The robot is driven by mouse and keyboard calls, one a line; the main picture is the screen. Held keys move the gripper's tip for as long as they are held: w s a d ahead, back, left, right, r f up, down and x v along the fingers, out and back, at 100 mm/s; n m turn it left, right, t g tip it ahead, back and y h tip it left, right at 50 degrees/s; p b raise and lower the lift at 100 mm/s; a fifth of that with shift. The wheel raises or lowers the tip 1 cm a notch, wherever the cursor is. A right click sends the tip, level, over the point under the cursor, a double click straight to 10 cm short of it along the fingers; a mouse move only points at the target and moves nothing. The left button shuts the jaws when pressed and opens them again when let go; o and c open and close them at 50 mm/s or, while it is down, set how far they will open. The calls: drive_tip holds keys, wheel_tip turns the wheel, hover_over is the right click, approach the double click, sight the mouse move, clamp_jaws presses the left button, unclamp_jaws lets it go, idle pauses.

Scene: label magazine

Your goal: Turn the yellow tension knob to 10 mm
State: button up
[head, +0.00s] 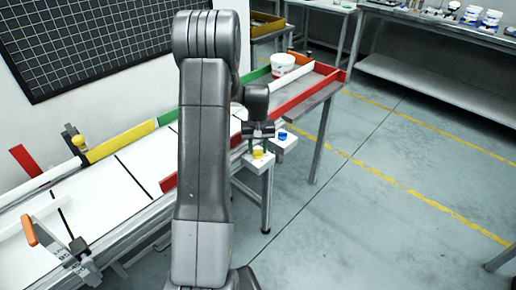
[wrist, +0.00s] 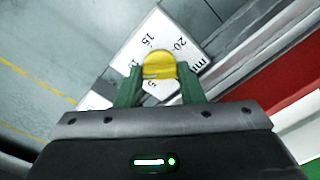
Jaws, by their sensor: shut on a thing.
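The yellow tension knob (wrist: 160,65) sits on a white dial plate (wrist: 140,42) with black marks, among them 15, 20, 5 and "mm". The mark by the left finger is partly hidden. My gripper (wrist: 160,84) has its two green fingers shut on the knob, one on each side. The knob's pointer is not clear to me. In the head view the yellow knob (head: 257,153) stands on a white block (head: 259,163) beside the conveyor, with my gripper (head: 258,146) right above it.
A blue knob (head: 282,135) on a similar white block is just right of the yellow one. A red rail (head: 300,95) and a white tub (head: 283,63) are on the conveyor behind. An orange-handled part (head: 29,230) is at lower left. The floor to the right is clear.

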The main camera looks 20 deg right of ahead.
idle(0.3)
drive_tip(key=o, duration=1)
drive_tip(key=shift+r, duration=0.1)
wheel_tip(320, 180, up, 14)
drive_tip(key=shift+f, duration=0.15)
drive_tip(key=shift+f, duration=0.1)
wheel_tip(320, 180, down, 14)
drive_tip(key=shift+r, duration=0.15)
idle(0.3)
drive_tip(key=shift+r, duration=0.1)
